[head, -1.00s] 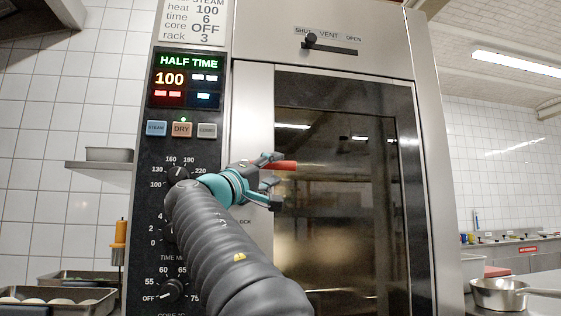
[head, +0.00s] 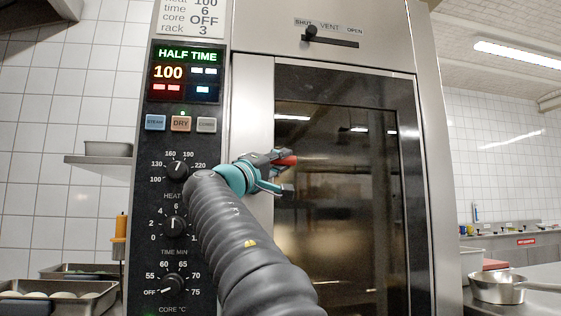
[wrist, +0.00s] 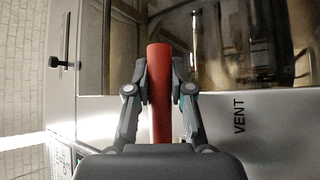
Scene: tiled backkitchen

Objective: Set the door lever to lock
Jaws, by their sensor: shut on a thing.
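The red door lever (head: 288,160) sticks out to the right across the left edge of the oven door in the head view. It lies roughly level there. My gripper (head: 281,171) is at the lever, with a finger above and a finger below. In the wrist view the red lever (wrist: 159,60) runs straight between the two fingers of my gripper (wrist: 160,92), which are shut on it. Its outer end sticks out past the fingertips. A VENT mark (wrist: 239,115) is on the steel right of the lever in the wrist view. The lever's pivot is hidden by my gripper.
The control panel (head: 148,200) with knobs and a lit display stands left of the door, close to my arm. The vent slider (head: 311,31) is above the door, at the SHUT end. A pan (head: 497,289) stands on the right counter.

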